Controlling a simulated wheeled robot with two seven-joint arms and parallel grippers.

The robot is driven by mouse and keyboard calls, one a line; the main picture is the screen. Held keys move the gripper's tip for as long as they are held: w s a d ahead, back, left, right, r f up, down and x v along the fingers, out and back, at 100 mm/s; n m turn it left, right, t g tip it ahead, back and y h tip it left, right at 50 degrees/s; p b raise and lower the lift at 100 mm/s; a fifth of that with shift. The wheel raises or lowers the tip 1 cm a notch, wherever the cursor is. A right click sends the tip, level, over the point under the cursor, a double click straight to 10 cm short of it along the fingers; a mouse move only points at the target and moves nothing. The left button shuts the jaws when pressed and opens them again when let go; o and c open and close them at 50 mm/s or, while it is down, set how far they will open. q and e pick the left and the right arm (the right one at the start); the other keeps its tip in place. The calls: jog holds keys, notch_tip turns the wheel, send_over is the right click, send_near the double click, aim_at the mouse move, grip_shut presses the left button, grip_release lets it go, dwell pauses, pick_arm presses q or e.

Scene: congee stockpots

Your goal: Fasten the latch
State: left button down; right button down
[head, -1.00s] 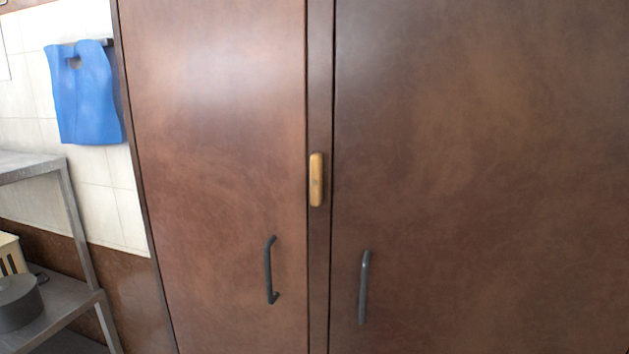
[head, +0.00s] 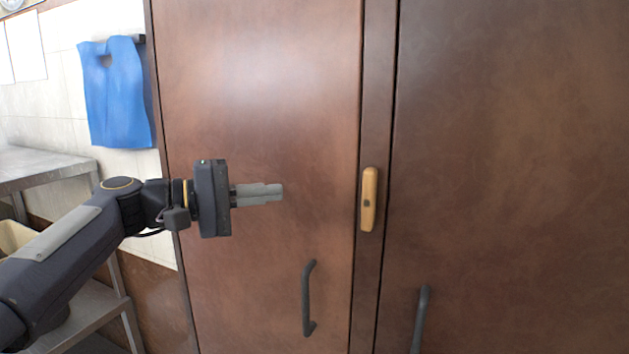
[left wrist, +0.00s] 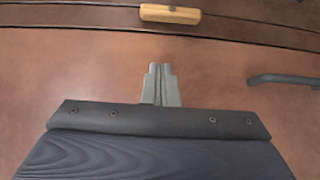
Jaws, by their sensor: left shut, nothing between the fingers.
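The latch (head: 369,199) is a small wooden bar, upright on the narrow strip between two brown cabinet doors. It also shows in the left wrist view (left wrist: 170,14), near the top edge. My left gripper (head: 281,193) is shut and empty, in front of the left door (head: 255,90). It points toward the latch and is apart from it, to its left and at about its height. The fingers are pressed together in the left wrist view (left wrist: 159,68). My right gripper is not in view.
The left door has a dark handle (head: 308,298) below the gripper, and the right door (head: 510,150) has another handle (head: 420,318). A metal shelf (head: 60,165) stands at the left.

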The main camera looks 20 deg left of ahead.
aim_at(369, 200)
pick_arm(q)
jog(key=shift+w+a+r, duration=0.1)
jog(key=shift+a+r, duration=0.25)
jog(key=shift+r, duration=0.1)
jog(key=p+x, duration=0.2)
jog(key=x, duration=0.8)
jog(key=shift+r, duration=0.2)
jog(key=d+p, duration=0.1)
jog(key=d, duration=0.3)
jog(key=shift+f, duration=0.1)
jog(key=shift+d+p, duration=0.15)
jog(key=shift+p, duration=0.5)
